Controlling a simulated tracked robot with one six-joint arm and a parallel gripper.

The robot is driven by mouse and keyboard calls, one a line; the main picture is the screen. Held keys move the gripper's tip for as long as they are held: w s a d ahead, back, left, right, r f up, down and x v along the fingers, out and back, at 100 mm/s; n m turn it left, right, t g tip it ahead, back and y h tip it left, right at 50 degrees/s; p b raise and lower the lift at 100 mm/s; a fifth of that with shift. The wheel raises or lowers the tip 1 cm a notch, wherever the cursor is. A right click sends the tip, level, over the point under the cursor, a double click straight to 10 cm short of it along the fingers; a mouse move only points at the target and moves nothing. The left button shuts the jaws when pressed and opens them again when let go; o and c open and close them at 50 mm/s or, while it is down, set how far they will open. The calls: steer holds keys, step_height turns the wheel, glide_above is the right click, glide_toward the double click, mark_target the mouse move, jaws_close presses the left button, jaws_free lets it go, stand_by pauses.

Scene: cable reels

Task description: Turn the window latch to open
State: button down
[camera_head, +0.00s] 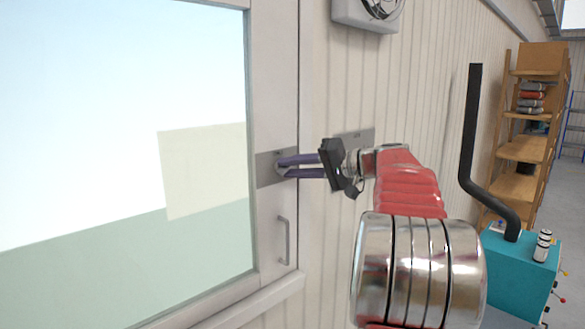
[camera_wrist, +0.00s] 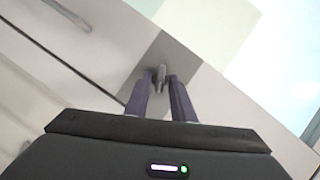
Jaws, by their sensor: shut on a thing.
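The window (camera_head: 120,100) is a large pale pane in a white frame at the left of the head view. A grey latch plate (camera_head: 265,170) sits on the frame's right upright. In the wrist view the latch handle (camera_wrist: 160,75) is a small metal piece on the grey plate (camera_wrist: 168,55). My gripper (camera_head: 283,168) reaches the plate from the right. In the wrist view its purple fingers (camera_wrist: 160,90) lie on both sides of the latch handle, shut on it. The fingers hide much of the latch in the head view.
A metal pull handle (camera_head: 284,240) is on the frame below the latch. A grey plate (camera_head: 357,138) is on the ribbed wall behind my gripper. A fan box (camera_head: 365,12) hangs above. A teal machine (camera_head: 518,270) with a black pipe and wooden shelves (camera_head: 520,150) stand at right.

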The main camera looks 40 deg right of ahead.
steer(key=m, duration=0.1)
steer(key=m+t+y, duration=0.1)
steer(key=m, duration=0.2)
steer(key=shift+d+f+m+t, duration=0.25)
steer(key=shift+f+m+t, duration=0.05)
steer(key=shift+f+m, duration=0.1)
stand_by(0.4)
steer(key=c, duration=1.8)
jaws_free()
steer(key=shift+c, duration=0.2)
steer(key=v, duration=1.3)
steer(key=shift+s+d, duration=0.2)
steer(key=shift+s, duration=0.15)
steer(key=shift+f, duration=0.2)
